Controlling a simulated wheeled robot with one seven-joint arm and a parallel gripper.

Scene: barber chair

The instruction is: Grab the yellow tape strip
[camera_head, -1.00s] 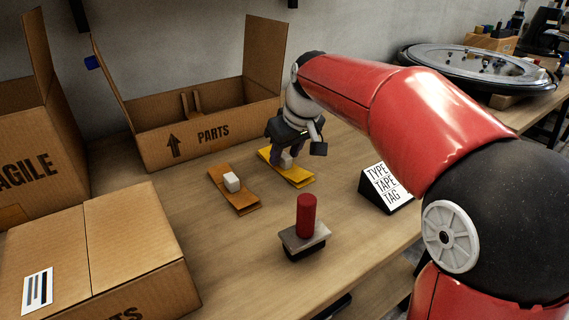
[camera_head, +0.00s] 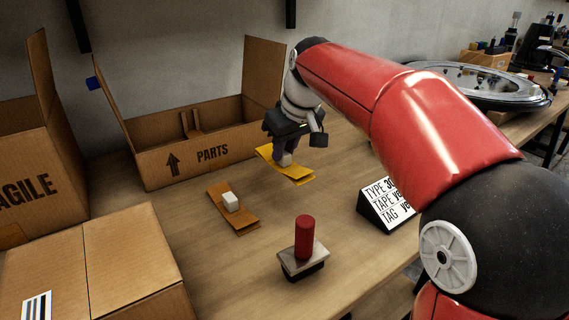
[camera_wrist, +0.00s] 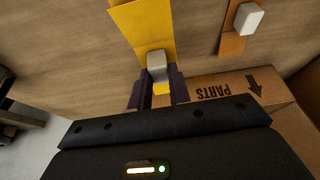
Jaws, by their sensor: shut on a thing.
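The yellow tape strip (camera_head: 297,174) is a flat, folded-looking yellow piece with a small grey block on top. It is off the bench, near the front of the PARTS box. My gripper (camera_head: 286,157) is above it, shut on the grey block. In the wrist view, the dark fingers (camera_wrist: 157,86) stand on both sides of the block, and the yellow strip (camera_wrist: 147,28) extends away beneath it. The fingers and block hide part of the strip.
An orange-brown strip (camera_head: 242,218) with a white block lies to the left. A red-handled stamp (camera_head: 304,240) stands in front. A sign (camera_head: 388,205) is at right. The open PARTS box (camera_head: 245,150) is behind, and a closed carton (camera_head: 120,265) is front left.

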